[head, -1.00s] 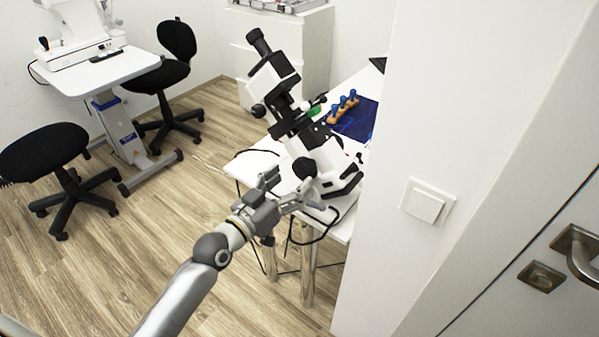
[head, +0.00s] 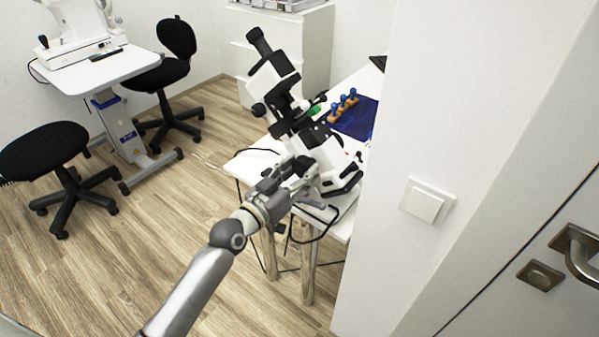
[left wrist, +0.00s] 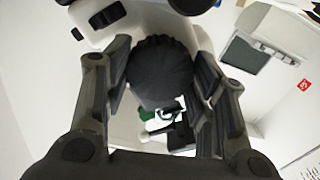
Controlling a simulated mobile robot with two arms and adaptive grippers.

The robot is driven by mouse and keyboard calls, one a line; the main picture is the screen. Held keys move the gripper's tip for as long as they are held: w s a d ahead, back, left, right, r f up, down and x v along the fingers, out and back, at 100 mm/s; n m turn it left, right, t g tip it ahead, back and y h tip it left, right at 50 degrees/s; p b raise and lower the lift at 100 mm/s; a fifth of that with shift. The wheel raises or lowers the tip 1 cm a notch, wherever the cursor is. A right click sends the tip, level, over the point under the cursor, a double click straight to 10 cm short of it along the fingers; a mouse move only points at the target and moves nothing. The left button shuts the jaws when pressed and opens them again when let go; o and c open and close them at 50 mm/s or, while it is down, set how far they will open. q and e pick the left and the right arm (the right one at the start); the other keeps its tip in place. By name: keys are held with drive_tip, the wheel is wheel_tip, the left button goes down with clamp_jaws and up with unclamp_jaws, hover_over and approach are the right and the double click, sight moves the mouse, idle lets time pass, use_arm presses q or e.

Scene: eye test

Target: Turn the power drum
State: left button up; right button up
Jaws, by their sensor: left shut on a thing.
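The power drum (left wrist: 160,75) is a dark, ribbed round knob on the white and black eyepiece instrument (head: 279,88) standing on the white table. In the left wrist view it sits between the two grey fingers of my left gripper, which are shut on its sides. In the head view my left gripper (head: 303,168) reaches the instrument's lower side and mostly hides the drum. My right gripper is in neither view.
A blue mat (head: 352,124) and an orange stand with blue pegs (head: 342,108) lie on the table (head: 256,163). A white wall edge (head: 385,220) is close on the right. Black stools (head: 45,150) stand on open floor at left.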

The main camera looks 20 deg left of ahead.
use_arm(q)
drive_tip(key=shift+r+n+p, duration=0.15)
drive_tip(key=shift+n+p, duration=0.25)
drive_tip(key=shift+n, duration=0.1)
drive_tip(key=shift+c, duration=0.4)
drive_tip(key=shift+n+p, duration=0.3)
drive_tip(key=shift+n, duration=0.6)
drive_tip(key=o, duration=1)
drive_tip(key=shift+o, duration=0.2)
drive_tip(key=shift+s+a, duration=0.15)
drive_tip(key=shift+s, duration=0.1)
drive_tip(key=v, duration=1.1)
drive_tip(key=shift+s, duration=0.25)
